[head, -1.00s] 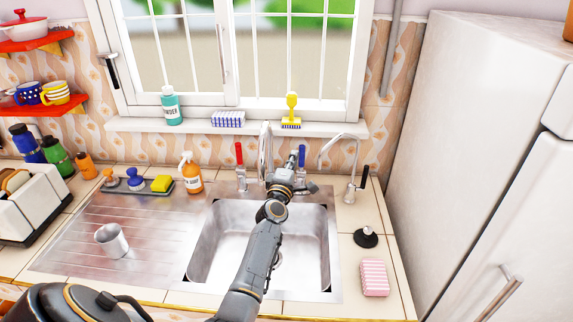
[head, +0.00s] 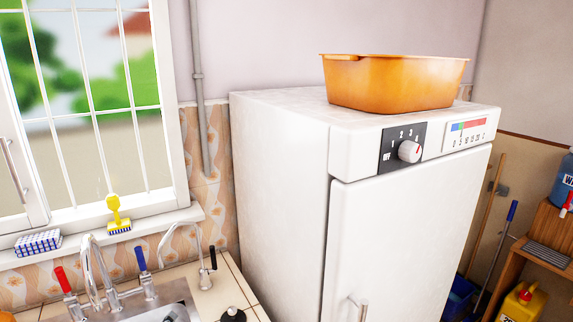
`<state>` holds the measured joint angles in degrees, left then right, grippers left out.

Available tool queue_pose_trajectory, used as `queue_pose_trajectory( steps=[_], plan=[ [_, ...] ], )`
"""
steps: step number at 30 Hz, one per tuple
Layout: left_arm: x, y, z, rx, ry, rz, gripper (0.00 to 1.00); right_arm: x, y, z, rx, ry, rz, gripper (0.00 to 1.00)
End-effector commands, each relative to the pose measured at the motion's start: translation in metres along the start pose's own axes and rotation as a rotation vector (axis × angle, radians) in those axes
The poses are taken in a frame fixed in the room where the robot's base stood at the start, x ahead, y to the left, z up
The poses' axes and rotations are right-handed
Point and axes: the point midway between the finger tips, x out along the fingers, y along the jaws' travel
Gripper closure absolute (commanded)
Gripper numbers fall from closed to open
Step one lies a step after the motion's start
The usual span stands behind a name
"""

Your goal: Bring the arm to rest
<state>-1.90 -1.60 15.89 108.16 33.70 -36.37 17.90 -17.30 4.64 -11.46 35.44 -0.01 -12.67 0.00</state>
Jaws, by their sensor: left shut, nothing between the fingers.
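Only a small dark part of my left gripper (head: 178,314) shows in the head view, low over the sink at the bottom edge. It is shut with nothing in it. Most of it and the arm behind it are cut off by the frame. My right gripper is not in view.
A white fridge (head: 280,190) with an orange basin (head: 395,85) on top fills the middle. The tap (head: 95,270) with red and blue handles stands lower left, below the window sill (head: 160,222). A wooden shelf (head: 540,230) stands at the right.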

Motion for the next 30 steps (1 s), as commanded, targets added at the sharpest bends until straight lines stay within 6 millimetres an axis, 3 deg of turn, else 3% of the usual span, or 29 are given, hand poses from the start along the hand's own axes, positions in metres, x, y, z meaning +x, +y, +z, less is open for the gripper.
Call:
queue_pose_trajectory(
  steps=[1,3,6,9,15,24,30],
  plan=[
    [-0.021,-0.006,0.036,0.132,-0.117,-0.049,1.0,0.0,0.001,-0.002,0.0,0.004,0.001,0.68],
    [-0.051,-0.016,0.078,0.298,-0.269,-0.113,1.0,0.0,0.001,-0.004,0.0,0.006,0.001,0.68],
    [-0.095,-0.03,0.119,0.479,-0.442,-0.188,1.0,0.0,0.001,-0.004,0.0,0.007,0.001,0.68],
    [-0.131,-0.04,0.144,0.6,-0.568,-0.244,1.0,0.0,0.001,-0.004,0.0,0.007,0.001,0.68],
    [-0.192,-0.055,0.172,0.763,-0.752,-0.325,1.0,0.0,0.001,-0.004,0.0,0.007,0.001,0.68],
    [-0.272,-0.067,0.187,0.925,-0.964,-0.418,1.0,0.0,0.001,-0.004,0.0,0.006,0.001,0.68],
    [-0.25,-0.101,0.214,0.925,-0.985,-0.427,1.0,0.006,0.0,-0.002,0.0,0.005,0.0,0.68]
  ],
)
